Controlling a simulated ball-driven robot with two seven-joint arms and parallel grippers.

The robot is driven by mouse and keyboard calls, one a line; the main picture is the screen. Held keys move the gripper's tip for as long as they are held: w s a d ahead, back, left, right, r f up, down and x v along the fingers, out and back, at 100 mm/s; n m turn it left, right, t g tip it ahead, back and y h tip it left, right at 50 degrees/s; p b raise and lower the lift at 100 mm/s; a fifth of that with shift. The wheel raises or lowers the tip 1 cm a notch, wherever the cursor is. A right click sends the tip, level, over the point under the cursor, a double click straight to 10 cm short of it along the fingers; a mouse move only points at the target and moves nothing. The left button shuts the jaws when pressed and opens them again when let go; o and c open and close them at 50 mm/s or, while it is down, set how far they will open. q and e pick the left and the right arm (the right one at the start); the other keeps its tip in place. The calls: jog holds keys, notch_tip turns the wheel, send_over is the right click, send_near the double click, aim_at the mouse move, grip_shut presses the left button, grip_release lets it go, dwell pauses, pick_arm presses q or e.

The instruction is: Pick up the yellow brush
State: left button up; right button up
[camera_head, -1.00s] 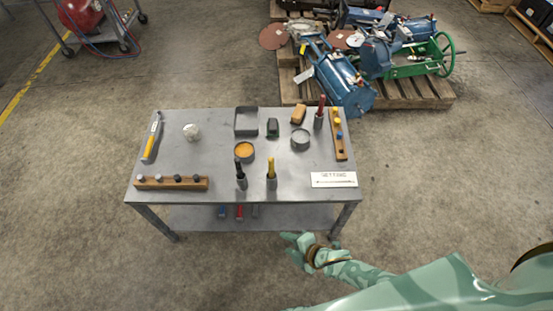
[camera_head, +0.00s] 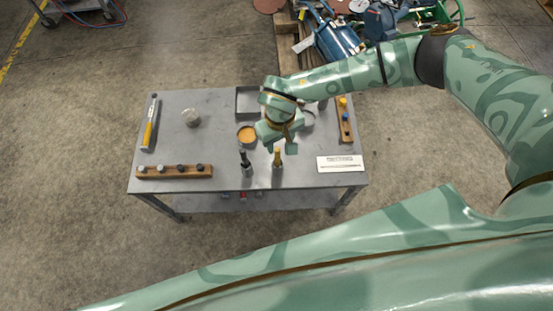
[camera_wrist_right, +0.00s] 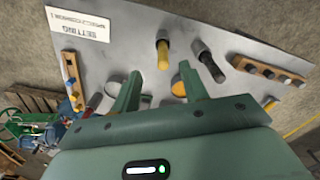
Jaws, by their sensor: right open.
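The yellow brush (camera_head: 277,158) stands upright in a small grey holder near the front middle of the metal table. It also shows in the right wrist view (camera_wrist_right: 163,55), ahead of the open fingers and roughly in line with the gap between them. My right gripper (camera_head: 280,147) is above the table, just behind and above the yellow brush, pointing toward the table front. In the right wrist view its two fingers (camera_wrist_right: 160,78) are spread, with nothing held between them. My left gripper is not in view.
A black-handled brush (camera_head: 245,160) stands close beside the yellow one. Around them are an orange-filled round tin (camera_head: 246,134), a wooden rack with several pegs (camera_head: 174,171) and a white sign (camera_head: 340,163). My right arm hides part of the table's back.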

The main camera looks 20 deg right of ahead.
aim_at(278, 155)
notch_tip(278, 155, down, 5)
jog(key=shift+w+r+b, duration=0.1)
jog(key=shift+b, duration=0.5)
jog(key=f+b, duration=0.1)
jog(key=f, duration=0.2)
jog(key=f+b, duration=0.1)
jog(key=f, duration=0.1)
jog(key=shift+w+a+f+b, duration=0.1)
jog(key=shift+w+a+b, duration=0.1)
jog(key=shift+w+b, duration=0.15)
grip_shut()
